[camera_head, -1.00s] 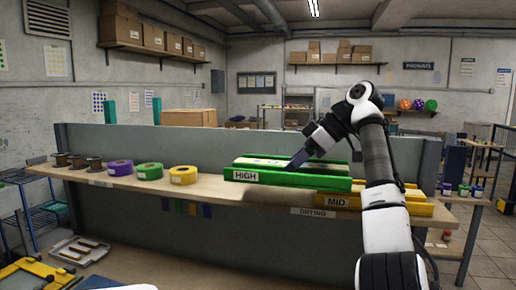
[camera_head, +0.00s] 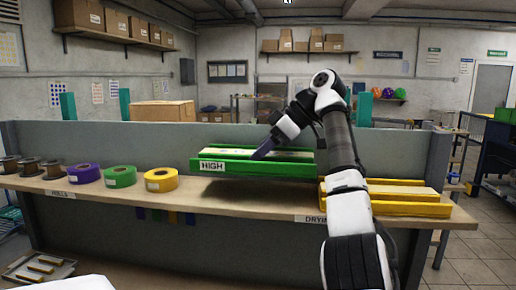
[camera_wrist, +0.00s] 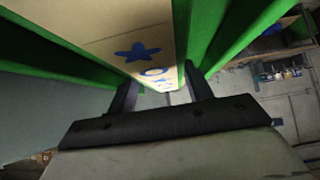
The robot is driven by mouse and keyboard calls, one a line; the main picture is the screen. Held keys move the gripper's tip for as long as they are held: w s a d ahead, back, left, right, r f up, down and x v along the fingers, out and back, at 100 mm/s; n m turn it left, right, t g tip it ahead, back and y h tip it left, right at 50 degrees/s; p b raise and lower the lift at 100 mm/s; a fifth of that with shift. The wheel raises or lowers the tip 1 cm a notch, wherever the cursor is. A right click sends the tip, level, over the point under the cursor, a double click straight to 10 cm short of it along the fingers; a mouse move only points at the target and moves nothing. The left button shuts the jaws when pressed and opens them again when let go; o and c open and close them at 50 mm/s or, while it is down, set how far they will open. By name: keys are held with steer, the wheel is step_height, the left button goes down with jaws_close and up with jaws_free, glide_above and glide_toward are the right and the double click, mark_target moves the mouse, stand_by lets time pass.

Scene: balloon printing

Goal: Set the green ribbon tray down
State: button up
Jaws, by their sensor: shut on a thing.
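The green ribbon tray (camera_head: 215,178) is long, with raised green sides and a "HIGH" label on its front. My gripper (camera_head: 262,154) is shut on it from above, near its middle. The tray looks level, with a dark shadow on the wooden shelf (camera_head: 275,204) below it; it appears to hang a little above the shelf.
A yellow tray (camera_head: 410,209) stands on the shelf to the right, close to the green tray's right end. Yellow (camera_head: 160,180), green (camera_head: 120,177) and purple (camera_head: 84,173) ribbon rolls stand to the left, with brown spools beyond. A grey panel (camera_head: 60,145) backs the shelf.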

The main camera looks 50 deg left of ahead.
mark_target(290, 154)
steer(key=shift+f, duration=3.2)
steer(key=shift+f, duration=0.55)
steer(key=o, duration=1.4)
steer(key=shift+d, duration=0.1)
steer(key=v, duration=1.2)
steer(key=shift+r, duration=0.15)
steer(key=shift+v, duration=0.8)
steer(key=shift+d, duration=0.1)
